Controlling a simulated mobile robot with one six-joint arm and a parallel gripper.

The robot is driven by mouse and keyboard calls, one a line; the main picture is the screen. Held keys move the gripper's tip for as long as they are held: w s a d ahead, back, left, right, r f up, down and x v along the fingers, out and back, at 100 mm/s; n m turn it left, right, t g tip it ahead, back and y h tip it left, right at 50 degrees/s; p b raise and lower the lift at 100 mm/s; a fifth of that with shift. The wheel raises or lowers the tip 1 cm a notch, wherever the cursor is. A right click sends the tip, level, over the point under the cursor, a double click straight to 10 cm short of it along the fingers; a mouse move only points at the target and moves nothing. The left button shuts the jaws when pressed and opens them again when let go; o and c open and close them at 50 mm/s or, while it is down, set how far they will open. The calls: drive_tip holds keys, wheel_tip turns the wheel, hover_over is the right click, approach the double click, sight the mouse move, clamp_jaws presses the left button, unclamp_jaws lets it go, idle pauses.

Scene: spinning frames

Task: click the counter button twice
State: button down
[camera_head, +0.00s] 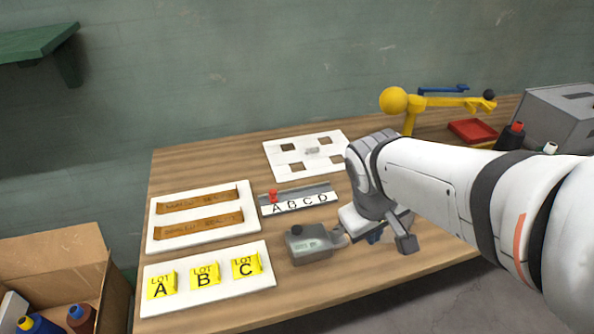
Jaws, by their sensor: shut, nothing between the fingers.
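The counter (308,244) is a small grey box with a pale display on its front. It sits on the wooden table (330,285), just left of my gripper. A dark round knob (297,230) stands on its top left and looks like the button. My gripper (345,240) is shut and empty, low beside the counter's right side. I cannot tell whether it touches the counter. My wrist hides part of the table behind it.
A white board with yellow lot cards A, B and C (205,273) lies left of the counter. Behind are a board with brown strips (200,218), a lettered rail with a red slider (298,199) and a white plate with square holes (305,154). A yellow arm-like device (410,103) stands at back right.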

drive_tip(key=w+a+f+n+t+h+b, duration=0.1)
drive_tip(key=w+a+f+n+h, duration=0.1)
drive_tip(key=w+a+n, duration=0.35)
drive_tip(key=n+t+h+b, duration=0.15)
drive_tip(key=n+t, duration=0.25)
drive_tip(key=n, duration=0.5)
hover_over(294, 231)
wheel_tip(294, 231, down, 2)
drive_tip(key=shift+a, duration=0.1)
drive_tip(key=shift+f, duration=0.1)
wheel_tip(294, 231, down, 9)
drive_tip(key=b, duration=0.6)
drive_tip(key=shift+r, duration=0.2)
drive_tip(key=shift+f+b, duration=0.15)
drive_tip(key=shift+b, duration=0.25)
drive_tip(key=shift+f+b, duration=0.3)
